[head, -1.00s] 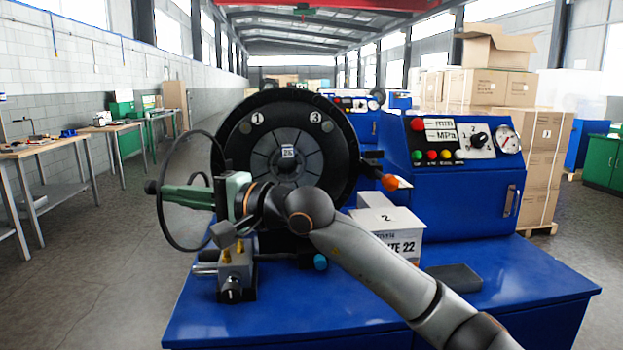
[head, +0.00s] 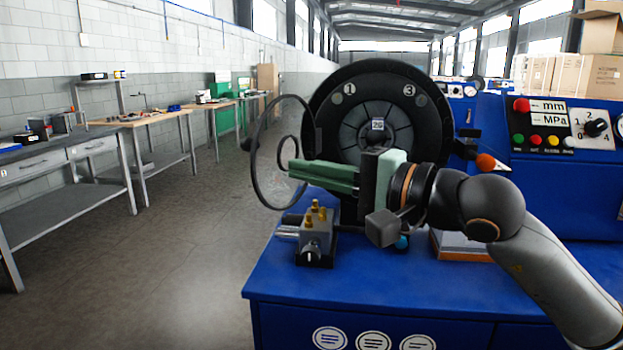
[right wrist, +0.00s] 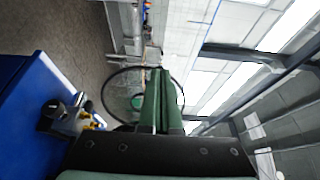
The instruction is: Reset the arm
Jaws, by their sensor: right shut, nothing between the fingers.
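My right arm comes in from the right in the head view, and its green right gripper (head: 292,171) points left in front of the black crimper head (head: 318,100). The gripper's fingers are together with nothing between them. In the right wrist view the shut fingers (right wrist: 160,80) point away from the camera, towards the wall. A thin dark ring (head: 254,160) shows around the fingertips in the head view; it also shows in the right wrist view (right wrist: 104,88). I cannot tell whether it touches the fingers. My left gripper is not in view.
The blue machine table (head: 290,280) lies below the arm. A small valve block (head: 316,236) with brass fittings stands near its left edge. A control panel (head: 545,128) is at right. Workbenches (head: 60,160) line the left wall, with open floor (head: 180,260) between.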

